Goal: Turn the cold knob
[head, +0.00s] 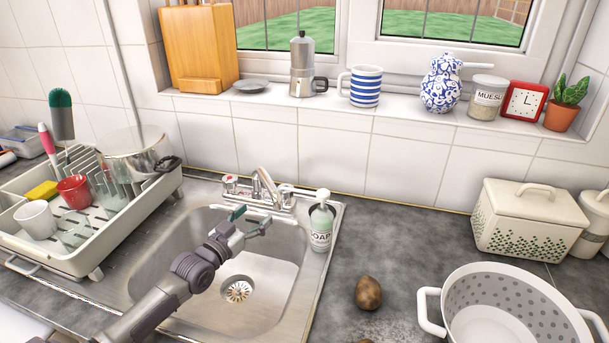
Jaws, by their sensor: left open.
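A chrome tap (262,190) stands at the back edge of the steel sink. Its left knob (230,183) shows a small red mark. Its right knob (287,194), which I take for the cold one, stands just left of the soap bottle; I cannot make out a mark on it. My left gripper (252,219) is open and empty over the back of the basin, in front of and below the tap. Its fingers are apart from both knobs. My right gripper is not in view.
A soap bottle (320,228) stands close to the right of the tap. A dish rack (75,262) with crockery is at the left. A brown potato (368,292) and a white colander (432,312) are at the right. The sink basin (275,270) looks clear of dishes.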

